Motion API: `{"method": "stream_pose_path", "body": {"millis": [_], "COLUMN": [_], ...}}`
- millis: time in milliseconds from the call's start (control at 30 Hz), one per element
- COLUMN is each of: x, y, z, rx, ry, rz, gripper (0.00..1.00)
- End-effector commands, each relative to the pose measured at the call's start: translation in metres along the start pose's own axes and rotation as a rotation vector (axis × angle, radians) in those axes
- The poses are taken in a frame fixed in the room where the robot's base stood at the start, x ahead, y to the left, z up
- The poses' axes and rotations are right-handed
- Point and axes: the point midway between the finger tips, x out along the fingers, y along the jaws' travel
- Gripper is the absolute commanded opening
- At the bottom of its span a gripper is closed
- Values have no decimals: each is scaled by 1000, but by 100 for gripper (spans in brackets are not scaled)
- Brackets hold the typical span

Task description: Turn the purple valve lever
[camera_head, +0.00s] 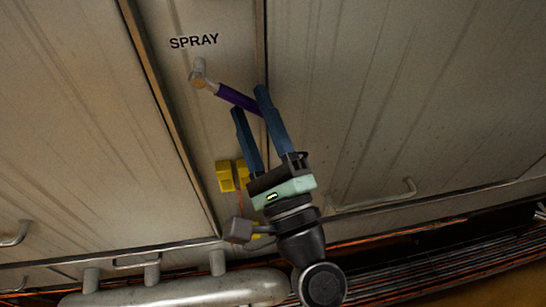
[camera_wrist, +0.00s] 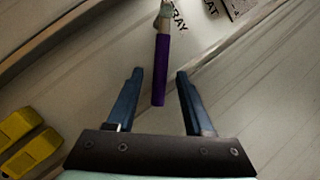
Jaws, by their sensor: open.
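The purple valve lever (camera_head: 236,97) sticks out from a pale metal valve stub (camera_head: 199,77) on the wall panel, under the word SPRAY. In the head view it slants down to the right, and its far end meets the fingers of my gripper (camera_head: 249,99). In the wrist view the lever (camera_wrist: 161,70) runs down from the stub, its free end between the two blue fingers of my gripper (camera_wrist: 158,75). The fingers are open, with a gap on each side of the lever. I cannot tell how deep the lever sits between them.
Yellow blocks (camera_head: 232,175) are on the wall left of my gripper, also in the wrist view (camera_wrist: 30,142). A metal handle (camera_head: 380,197) is at the right. A thick pipe (camera_head: 180,290) and cables (camera_head: 420,255) run along the bottom. The panel right of the lever is clear.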

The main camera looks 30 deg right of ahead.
Motion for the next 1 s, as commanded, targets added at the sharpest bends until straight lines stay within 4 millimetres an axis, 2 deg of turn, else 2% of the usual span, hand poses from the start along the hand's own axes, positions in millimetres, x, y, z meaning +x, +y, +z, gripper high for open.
{"method": "stream_pose_path", "body": {"millis": [33,300,500,700,1000], "x": [-12,-71,-100,-111,-111], "y": [5,6,4,1,0], "z": [-4,-5,-3,-1,0], "rx": [-1,0,0,0,1], "ry": [3,4,3,1,0], "rz": [1,2,1,1,1], "gripper": [52,52,52,52,52]}}
